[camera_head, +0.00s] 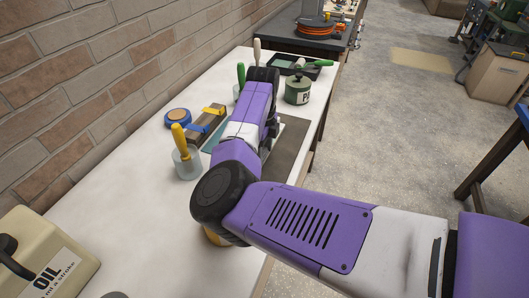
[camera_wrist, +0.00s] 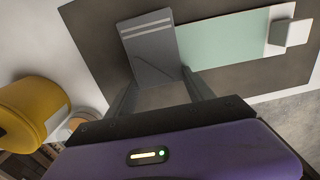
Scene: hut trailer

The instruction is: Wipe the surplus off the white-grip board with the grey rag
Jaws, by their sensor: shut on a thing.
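The white-grip board (camera_wrist: 222,43) shows in the wrist view as a pale green panel with a white right end and a white block grip (camera_wrist: 291,32). It lies on a dark grey mat (camera_wrist: 90,45). My gripper (camera_wrist: 160,78) is shut on the grey rag (camera_wrist: 150,50), a folded grey piece with two pale stripes. The rag overlaps the left end of the green panel in this view; I cannot tell whether it touches. What lies under the rag is hidden. In the head view my arm hides the gripper and rag.
On the white bench (camera_head: 130,190) stand a yellow-handled tool in a jar (camera_head: 187,160), a blue tape roll (camera_head: 178,118), a green tin (camera_head: 298,92), a black tray (camera_head: 322,68) and an oil can (camera_head: 45,262). A yellow tin (camera_wrist: 32,112) is left of my gripper. A brick wall borders the bench.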

